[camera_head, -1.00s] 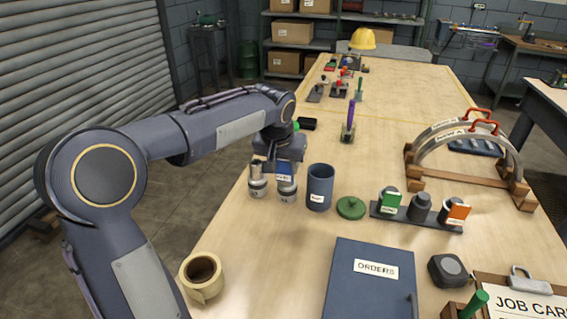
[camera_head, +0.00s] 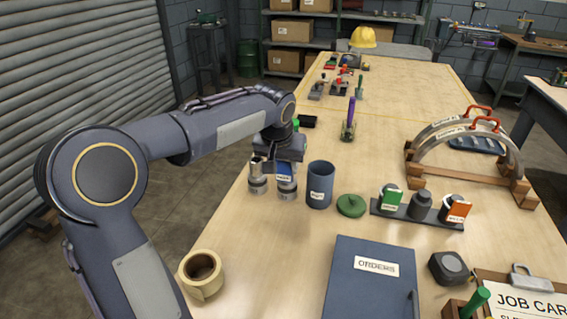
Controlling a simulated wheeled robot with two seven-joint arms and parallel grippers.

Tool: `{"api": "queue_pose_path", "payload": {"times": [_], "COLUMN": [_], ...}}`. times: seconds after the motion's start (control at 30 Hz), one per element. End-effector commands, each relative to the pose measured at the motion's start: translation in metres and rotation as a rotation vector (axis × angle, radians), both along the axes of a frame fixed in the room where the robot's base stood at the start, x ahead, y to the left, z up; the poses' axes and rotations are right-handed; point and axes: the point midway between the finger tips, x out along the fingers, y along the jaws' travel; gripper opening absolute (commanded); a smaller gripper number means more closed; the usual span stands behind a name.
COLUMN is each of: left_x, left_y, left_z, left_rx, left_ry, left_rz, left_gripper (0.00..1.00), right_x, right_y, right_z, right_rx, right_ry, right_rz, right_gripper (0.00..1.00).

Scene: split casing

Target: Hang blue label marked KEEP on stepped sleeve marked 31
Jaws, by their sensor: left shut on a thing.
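A blue label (camera_head: 284,171) with a white text strip hangs below my left gripper (camera_head: 283,158), which is shut on it. The label is at the upper part of the right one of two stepped metal sleeves (camera_head: 287,189). The other sleeve (camera_head: 257,180) stands close on its left. The sleeves' number marks are too small to read. Whether the label rests on the sleeve or is only held against it, I cannot tell. My right gripper is not in view.
A dark blue cup (camera_head: 320,186) stands just right of the sleeves, with a green lid (camera_head: 351,205) beside it. A dark rack (camera_head: 417,215) holds green and orange labels. A tape roll (camera_head: 201,273) and an ORDERS binder (camera_head: 370,285) lie in front.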

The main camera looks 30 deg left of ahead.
Motion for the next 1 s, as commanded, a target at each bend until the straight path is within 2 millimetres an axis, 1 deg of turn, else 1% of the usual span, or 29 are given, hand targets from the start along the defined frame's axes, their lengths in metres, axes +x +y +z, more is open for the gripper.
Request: {"api": "queue_pose_path", "payload": {"times": [0.6, 1.0], "left_x": [0.000, 0.000], "left_y": [0.000, 0.000], "left_z": [-0.020, -0.021], "left_rx": [0.000, 0.000], "left_ry": [0.000, 0.000], "left_rz": [-0.001, 0.000], "left_gripper": [0.13, 0.13], "right_x": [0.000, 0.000], "right_y": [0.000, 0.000], "right_z": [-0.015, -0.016], "right_rx": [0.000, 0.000], "right_ry": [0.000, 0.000], "right_rz": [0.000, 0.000], "right_gripper": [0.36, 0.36]}}
